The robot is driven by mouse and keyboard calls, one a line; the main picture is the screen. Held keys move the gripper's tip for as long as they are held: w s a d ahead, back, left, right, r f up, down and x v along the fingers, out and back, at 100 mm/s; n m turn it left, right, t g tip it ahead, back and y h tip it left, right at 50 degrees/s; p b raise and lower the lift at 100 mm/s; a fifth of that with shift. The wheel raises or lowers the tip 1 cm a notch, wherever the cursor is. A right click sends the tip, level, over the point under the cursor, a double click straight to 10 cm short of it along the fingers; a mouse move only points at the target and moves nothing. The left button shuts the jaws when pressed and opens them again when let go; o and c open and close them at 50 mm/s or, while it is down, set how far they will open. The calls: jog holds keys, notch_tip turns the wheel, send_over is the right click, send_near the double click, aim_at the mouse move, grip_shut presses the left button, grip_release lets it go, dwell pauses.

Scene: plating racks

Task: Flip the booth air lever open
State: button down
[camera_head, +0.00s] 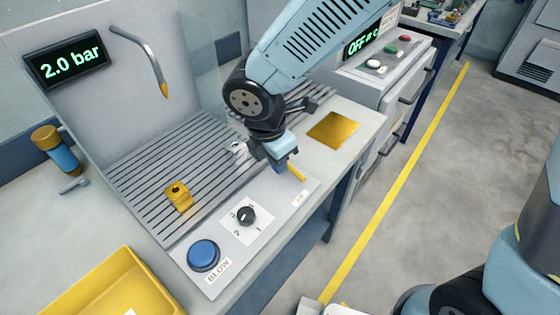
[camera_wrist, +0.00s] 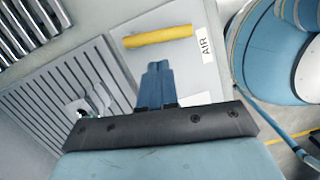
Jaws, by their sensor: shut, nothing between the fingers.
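The booth air lever is a yellow bar at the right end of the front control panel, and it shows in the head view (camera_head: 297,173) beside my gripper. In the wrist view the lever (camera_wrist: 158,37) lies across the picture just beyond my fingertips, with the AIR label (camera_wrist: 206,46) at its right end. My gripper (camera_head: 284,164) is shut and empty, low over the panel. Its blue fingers are pressed together in the wrist view (camera_wrist: 157,68); a small gap seems to separate them from the lever. The lever's pivot is not clearly visible.
The panel also holds a blue BLOW button (camera_head: 204,255) and a black dial (camera_head: 246,215). A yellow block (camera_head: 179,196) and a small metal part (camera_head: 238,148) stand on the slatted grate (camera_head: 150,165). A bent nozzle (camera_head: 146,55) hangs behind. A 2.0 bar display (camera_head: 68,63) is at left.

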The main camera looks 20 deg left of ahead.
notch_tip(320, 180, up, 10)
jog(key=s+a, duration=0.1)
jog(key=s, duration=0.1)
jog(key=shift+s+a+r, duration=0.25)
jog(key=shift+s, duration=0.05)
